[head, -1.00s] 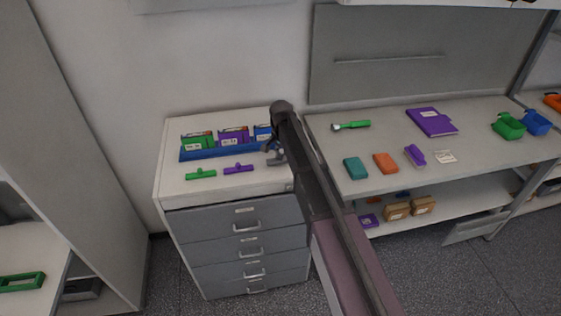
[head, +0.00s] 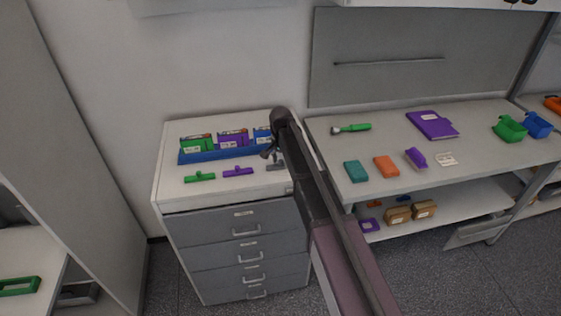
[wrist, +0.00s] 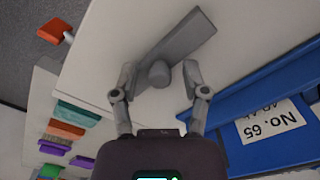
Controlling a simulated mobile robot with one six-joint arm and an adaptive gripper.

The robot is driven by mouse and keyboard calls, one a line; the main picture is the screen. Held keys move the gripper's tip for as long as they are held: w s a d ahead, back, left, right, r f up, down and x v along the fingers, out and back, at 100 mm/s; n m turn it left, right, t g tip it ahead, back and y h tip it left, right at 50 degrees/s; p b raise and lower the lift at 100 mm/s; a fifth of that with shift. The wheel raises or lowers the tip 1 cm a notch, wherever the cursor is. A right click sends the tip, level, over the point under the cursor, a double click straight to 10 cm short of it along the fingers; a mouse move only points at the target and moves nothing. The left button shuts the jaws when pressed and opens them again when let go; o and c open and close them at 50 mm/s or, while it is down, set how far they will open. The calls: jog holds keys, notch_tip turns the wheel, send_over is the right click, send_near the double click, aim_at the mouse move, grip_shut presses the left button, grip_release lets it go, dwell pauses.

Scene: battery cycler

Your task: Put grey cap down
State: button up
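The grey cap (wrist: 190,38) is a flat bar with a round knob, lying on the white cabinet top in the wrist view. In the head view the grey cap (head: 277,167) is at the right end of a row with a green cap (head: 200,177) and a purple cap (head: 238,172). My gripper (wrist: 159,76) is open, with one finger on each side of the knob and a visible gap to both. In the head view my gripper (head: 269,154) is just above and behind the cap, partly hidden by my arm.
A blue tray (head: 215,155) with green, purple and blue labelled boxes stands behind the caps; its edge is close to my right finger in the wrist view. To the right is a bench (head: 330,150) with several items. The cabinet's front left top is clear.

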aim_at(281, 160)
jog(key=shift+r, duration=0.2)
notch_tip(281, 160, up, 12)
jog(key=p, duration=1.2)
dwell(0.3)
dwell(0.8)
jog(key=s+d+n, duration=0.5)
jog(key=s+d, duration=1.7)
jog(key=s, duration=0.3)
jog(key=shift+s+d+n, duration=0.4)
jog(key=shift+f, duration=0.15)
